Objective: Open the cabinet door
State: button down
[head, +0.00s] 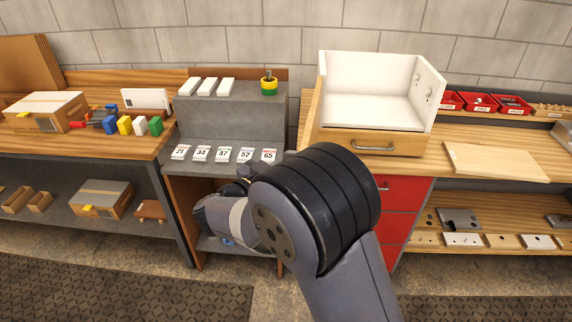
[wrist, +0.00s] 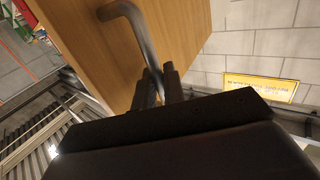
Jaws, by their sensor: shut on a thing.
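In the wrist view a light wooden panel (wrist: 85,35), seemingly the cabinet door, fills the upper middle at a slant. A grey metal bar handle (wrist: 135,22) stands out from it. My gripper (wrist: 160,80) is shut on this handle, with its two dark fingers at the bar's lower end. In the head view my arm covers the middle, and the fingers and door are mostly hidden behind it. The grey stepped cabinet (head: 225,125) stands behind my wrist, and part of its lower compartment shows below. How far the door stands open cannot be told.
A white box (head: 375,110) with a wooden handled front stands to the right, above red drawers (head: 400,193). A wooden bench (head: 90,145) with boxes and coloured blocks is at left. Number cards (head: 224,154) line the cabinet's lower step. A yellow sign (wrist: 260,87) hangs on a wall.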

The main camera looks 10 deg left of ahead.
jog(key=shift+w+r, duration=0.1)
jog(key=shift+r, duration=0.15)
jog(key=c, duration=1.9)
grip_release()
jog(key=shift+d+f, duration=0.1)
jog(key=b+v, duration=0.2)
jog(key=v, duration=0.8)
jog(key=shift+s+a, duration=0.2)
jog(key=shift+s, duration=0.1)
jog(key=shift+w+d, duration=0.1)
jog(key=shift+w, duration=0.05)
jog(key=p+x, duration=0.2)
jog(key=x, duration=0.8)
jog(key=shift+w+d+f, duration=0.15)
jog(key=shift+w, duration=0.05)
